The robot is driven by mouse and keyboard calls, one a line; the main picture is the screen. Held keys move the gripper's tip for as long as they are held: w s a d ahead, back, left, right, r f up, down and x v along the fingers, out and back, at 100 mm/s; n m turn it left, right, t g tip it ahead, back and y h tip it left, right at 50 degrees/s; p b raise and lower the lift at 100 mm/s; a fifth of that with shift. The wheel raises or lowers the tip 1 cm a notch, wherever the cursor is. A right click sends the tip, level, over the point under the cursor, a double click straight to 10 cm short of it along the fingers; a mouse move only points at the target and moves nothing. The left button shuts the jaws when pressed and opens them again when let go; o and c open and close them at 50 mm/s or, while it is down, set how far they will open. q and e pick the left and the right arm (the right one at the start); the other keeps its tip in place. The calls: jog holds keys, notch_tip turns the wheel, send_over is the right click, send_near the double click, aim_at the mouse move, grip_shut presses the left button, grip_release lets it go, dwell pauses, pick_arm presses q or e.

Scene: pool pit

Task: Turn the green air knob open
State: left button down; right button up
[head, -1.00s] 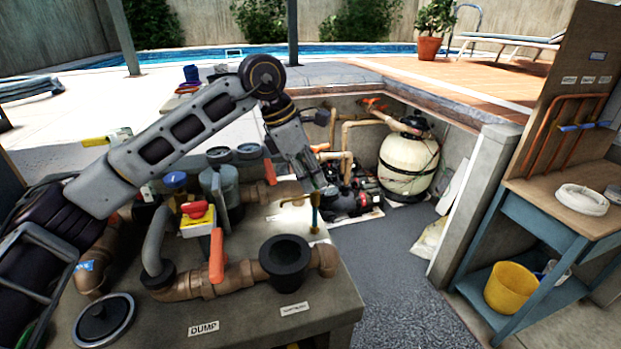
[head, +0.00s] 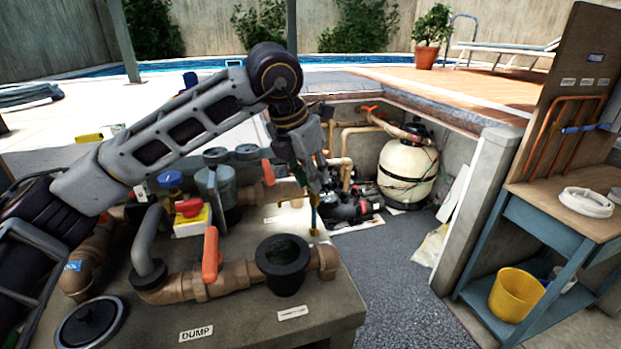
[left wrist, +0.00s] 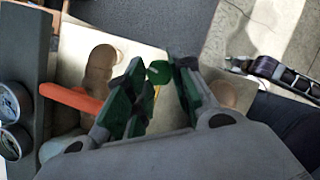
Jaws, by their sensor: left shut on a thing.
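The green air knob (left wrist: 158,72) is small and round and shows between the fingertips in the left wrist view. In the head view it is mostly hidden by my fingers; its thin brass stem (head: 314,221) stands at the far right corner of the grey bench. My left gripper (head: 314,192) reaches down over it from above. Its green-padded fingers, also in the left wrist view (left wrist: 163,80), are shut on the knob. How far the knob is turned cannot be told. My right gripper is not in view.
An orange-handled valve (head: 211,254) and a black open pipe fitting (head: 284,262) stand on the bench in front of the knob. Dark floor (head: 400,270) to the right is clear.

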pick_arm(q)
jog(key=n+b, duration=0.1)
jog(key=n, duration=0.1)
jog(key=n+y, duration=0.1)
jog(key=n, duration=0.1)
jog(key=shift+s+d+f+t+b, duration=0.1)
jog(key=shift+d+t+b, duration=0.1)
jog(key=shift+t+b, duration=0.2)
jog(key=shift+n+y, duration=0.4)
jog(key=shift+n, duration=0.3)
jog(key=shift+d+n+b, duration=0.1)
jog(key=shift+n+b, duration=0.2)
jog(key=shift+n, duration=0.2)
jog(key=shift+n+y, duration=0.3)
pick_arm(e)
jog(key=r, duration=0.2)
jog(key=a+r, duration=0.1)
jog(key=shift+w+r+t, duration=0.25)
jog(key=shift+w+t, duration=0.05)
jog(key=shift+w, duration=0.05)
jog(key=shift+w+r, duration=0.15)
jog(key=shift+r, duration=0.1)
pick_arm(q)
jog(key=c, duration=1.2)
grip_release()
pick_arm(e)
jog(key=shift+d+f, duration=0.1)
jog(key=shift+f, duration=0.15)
